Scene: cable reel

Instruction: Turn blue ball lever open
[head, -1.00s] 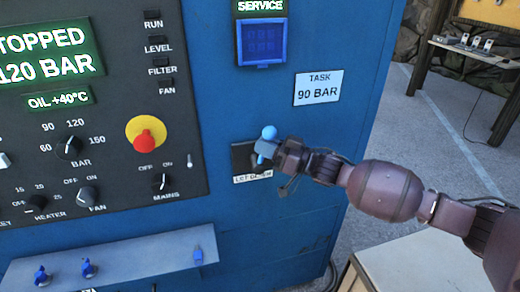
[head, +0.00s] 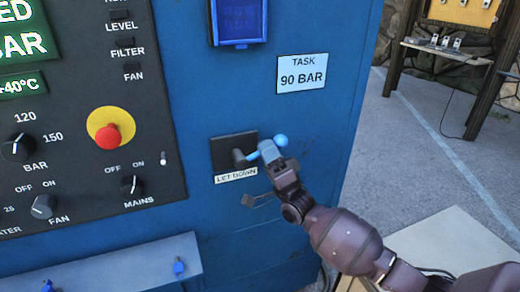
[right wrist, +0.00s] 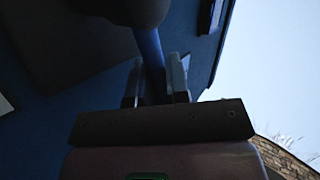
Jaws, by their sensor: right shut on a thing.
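The blue ball lever (head: 268,149) sits on a dark plate above a "LET DOWN" label on the blue cabinet. Its light-blue ball (head: 281,140) is at the right end, and the lever points right and slightly up from its grey pivot. My right gripper (head: 270,155) is shut on the lever near the ball. In the right wrist view the blue lever shaft (right wrist: 151,55) runs between the two fingers (right wrist: 156,82). The fingers hide part of the lever in the head view. My left gripper is not in view.
A red stop button (head: 108,136) on a yellow disc and the dark control panel are to the left. A ledge (head: 120,265) with small blue valves juts out below. A pale tabletop (head: 440,250) is at lower right. Open floor lies right of the cabinet.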

